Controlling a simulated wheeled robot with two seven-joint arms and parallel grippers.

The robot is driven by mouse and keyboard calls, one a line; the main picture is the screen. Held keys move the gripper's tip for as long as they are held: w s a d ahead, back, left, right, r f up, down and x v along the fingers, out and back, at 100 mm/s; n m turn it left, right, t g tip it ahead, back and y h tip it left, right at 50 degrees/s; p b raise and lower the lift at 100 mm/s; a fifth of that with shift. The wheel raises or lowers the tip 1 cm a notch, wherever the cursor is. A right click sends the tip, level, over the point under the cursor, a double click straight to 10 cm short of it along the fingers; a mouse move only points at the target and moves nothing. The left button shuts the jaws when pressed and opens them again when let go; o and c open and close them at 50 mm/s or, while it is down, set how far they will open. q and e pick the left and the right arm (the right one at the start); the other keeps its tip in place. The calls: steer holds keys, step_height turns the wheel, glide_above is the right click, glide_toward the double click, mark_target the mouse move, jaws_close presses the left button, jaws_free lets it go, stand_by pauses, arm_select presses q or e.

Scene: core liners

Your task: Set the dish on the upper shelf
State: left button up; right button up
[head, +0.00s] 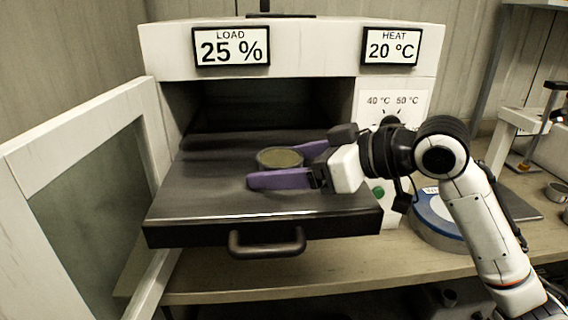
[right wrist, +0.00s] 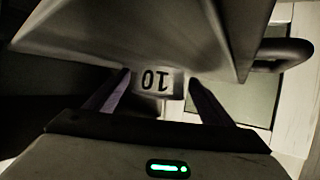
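The dish (head: 280,158) is a low round tin with an olive-brown top, over the middle of the pulled-out dark shelf (head: 205,205). My right gripper (head: 285,165) reaches in from the right, with one purple finger on the near side of the dish and one on the far side. My left gripper is out of view.
The white oven (head: 300,48) reads LOAD 25 % and HEAT 20 °C. Its door (head: 75,200) stands open at the left. The shelf has a front handle (head: 267,243). A blue-and-white device (head: 435,215) is on the bench at right. The shelf's left part is bare.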

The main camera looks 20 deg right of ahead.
steer(key=shift+r, duration=0.15)
steer(key=b+v, duration=0.1)
steer(key=v, duration=1)
steer(key=shift+s+d, duration=0.15)
steer(key=shift+s, duration=0.05)
steer(key=shift+s+d+r, duration=0.1)
steer(key=shift+s+d, duration=0.05)
steer(key=shift+s, duration=0.05)
stand_by(0.7)
